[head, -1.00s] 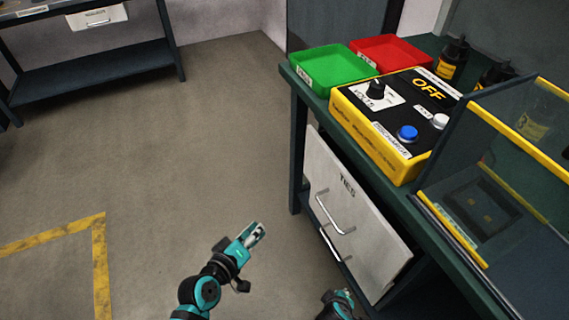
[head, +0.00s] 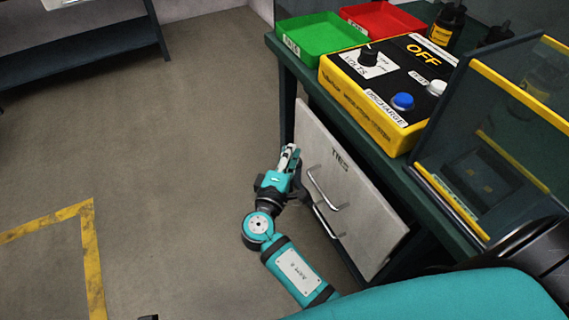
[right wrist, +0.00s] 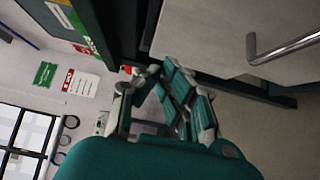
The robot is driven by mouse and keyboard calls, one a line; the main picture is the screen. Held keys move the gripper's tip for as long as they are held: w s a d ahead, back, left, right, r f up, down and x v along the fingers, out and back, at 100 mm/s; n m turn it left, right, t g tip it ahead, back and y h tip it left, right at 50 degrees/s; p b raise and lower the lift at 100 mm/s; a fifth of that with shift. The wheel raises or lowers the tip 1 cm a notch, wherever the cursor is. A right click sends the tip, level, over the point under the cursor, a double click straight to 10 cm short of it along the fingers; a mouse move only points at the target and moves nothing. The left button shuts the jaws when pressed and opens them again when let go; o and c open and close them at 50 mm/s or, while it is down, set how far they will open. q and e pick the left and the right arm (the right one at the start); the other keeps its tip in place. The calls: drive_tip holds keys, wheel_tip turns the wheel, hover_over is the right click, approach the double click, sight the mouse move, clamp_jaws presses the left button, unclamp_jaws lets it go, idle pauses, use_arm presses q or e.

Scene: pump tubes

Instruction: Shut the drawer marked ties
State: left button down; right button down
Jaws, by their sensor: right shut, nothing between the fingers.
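The grey drawer front marked TIES (head: 350,190) is under the green bench (head: 401,177), with a metal bar handle (head: 327,190). A dark gap shows along its top edge; how far it stands out is hard to tell. My right gripper (head: 290,153) is shut and empty, near the left end of the drawer front and left of the handle. Whether it touches the front is unclear. In the right wrist view the drawer front (right wrist: 205,35) and handle (right wrist: 285,42) are at upper right, beyond the fingers (right wrist: 165,95).
On the bench stand a yellow-black control box (head: 375,95), a green tray (head: 320,38), a red tray (head: 380,18) and a clear-sided enclosure (head: 490,140). A dark bench leg (head: 287,110) is close to my right gripper. The floor (head: 180,170) to the left is open.

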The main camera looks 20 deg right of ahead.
sight(322, 136)
drive_tip(key=w+d, duration=0.1)
drive_tip(key=d, duration=0.1)
drive_tip(key=w+d, duration=0.1)
drive_tip(key=d, duration=0.1)
drive_tip(key=w+d, duration=0.1)
drive_tip(key=d, duration=0.1)
drive_tip(key=shift+d, duration=0.15)
use_arm(q)
drive_tip(key=shift+s+f, duration=0.1)
drive_tip(key=shift+f, duration=0.55)
drive_tip(key=shift+d, duration=0.1)
use_arm(e)
drive_tip(key=shift+d, duration=0.1)
drive_tip(key=d, duration=0.4)
drive_tip(key=shift+w+d, duration=0.2)
drive_tip(key=shift+d, duration=0.1)
use_arm(q)
drive_tip(key=shift+f, duration=0.3)
